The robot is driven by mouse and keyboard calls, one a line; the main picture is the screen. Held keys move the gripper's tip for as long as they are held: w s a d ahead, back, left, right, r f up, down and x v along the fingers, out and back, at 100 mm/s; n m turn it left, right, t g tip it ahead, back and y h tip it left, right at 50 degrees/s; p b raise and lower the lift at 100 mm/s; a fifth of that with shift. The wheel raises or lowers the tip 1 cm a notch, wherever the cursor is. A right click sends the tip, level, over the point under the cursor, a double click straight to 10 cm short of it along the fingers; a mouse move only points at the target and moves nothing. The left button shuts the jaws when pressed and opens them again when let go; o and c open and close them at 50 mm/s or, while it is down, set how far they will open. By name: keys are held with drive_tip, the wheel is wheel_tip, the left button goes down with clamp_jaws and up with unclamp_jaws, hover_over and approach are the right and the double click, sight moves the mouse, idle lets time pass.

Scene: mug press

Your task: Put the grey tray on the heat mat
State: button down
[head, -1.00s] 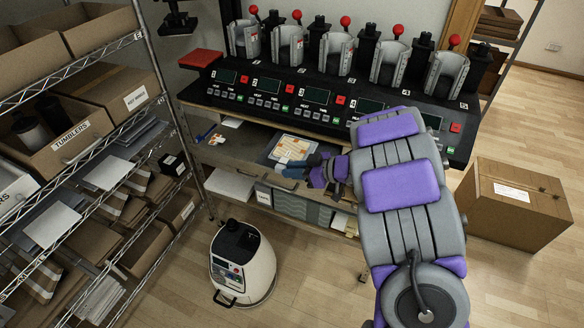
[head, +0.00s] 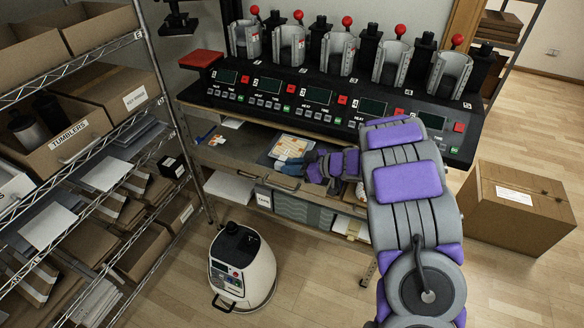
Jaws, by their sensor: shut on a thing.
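A flat grey-blue tray (head: 266,159) lies or hovers over the shelf under the press bench, with an orange-and-white printed sheet or card on it. My gripper (head: 290,166) is at its near edge, jaws closed on the tray. The fingers look blue and small, and the exact grip is hard to make out. My forearm covers the right part of the shelf. I cannot pick out the heat mat for certain; it may be hidden under the tray or behind my arm.
The press bench (head: 330,100) overhangs the shelf (head: 225,155). White papers and a small blue item lie on the shelf's left end. A wire rack with boxes stands left. A white-and-black machine (head: 240,270) and a cardboard box (head: 515,208) stand on the floor.

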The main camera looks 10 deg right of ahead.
drive_tip(key=shift+a+f, duration=0.1)
drive_tip(key=c, duration=1)
unclamp_jaws()
drive_tip(key=shift+f, duration=0.1)
